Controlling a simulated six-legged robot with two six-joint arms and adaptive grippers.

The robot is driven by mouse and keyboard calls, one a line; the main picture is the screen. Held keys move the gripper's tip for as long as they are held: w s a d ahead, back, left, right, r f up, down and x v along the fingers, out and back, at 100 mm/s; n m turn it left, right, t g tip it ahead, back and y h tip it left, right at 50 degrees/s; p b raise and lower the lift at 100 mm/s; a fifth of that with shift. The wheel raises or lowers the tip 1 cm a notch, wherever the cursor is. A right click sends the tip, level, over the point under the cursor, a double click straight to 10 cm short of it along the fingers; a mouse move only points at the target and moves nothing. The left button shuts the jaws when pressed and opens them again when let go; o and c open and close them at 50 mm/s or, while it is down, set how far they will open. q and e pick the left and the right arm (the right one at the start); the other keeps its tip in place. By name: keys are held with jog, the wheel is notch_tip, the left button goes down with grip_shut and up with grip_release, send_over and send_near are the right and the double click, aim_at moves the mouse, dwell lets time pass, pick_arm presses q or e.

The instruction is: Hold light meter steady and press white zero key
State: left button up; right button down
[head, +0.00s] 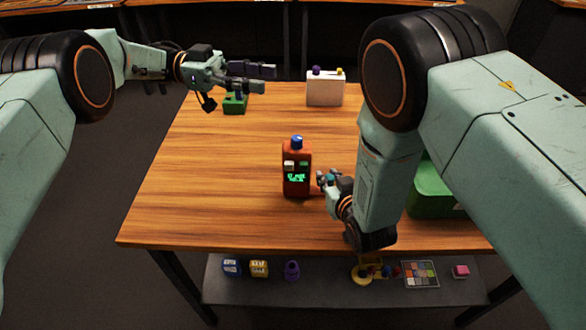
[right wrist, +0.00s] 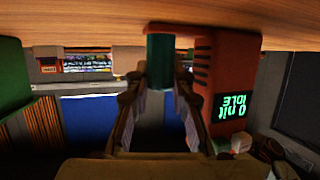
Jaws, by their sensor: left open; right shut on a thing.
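The light meter (head: 297,181) is an upright orange-red box on the table, with a blue knob on top and a lit green display. A pale key (head: 289,163) and a dark green key sit above the display. The meter also shows upside down in the right wrist view (right wrist: 208,70); its display reads "0 nit IDLE". My right gripper (head: 324,180) is right of the meter, shut on a teal cylinder (right wrist: 160,62). My left gripper (head: 267,80) is open and empty, above the table's far left, away from the meter.
A green block (head: 235,105) lies below my left gripper. A white box (head: 325,92) with purple and yellow knobs stands at the back. A green bin (head: 432,190) is at right, partly behind my right arm. The table (head: 215,190) left of the meter is clear. A lower shelf holds several small things.

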pick_arm(q)
jog(key=shift+c, duration=0.2)
dwell(0.3)
grip_shut()
dwell(1.4)
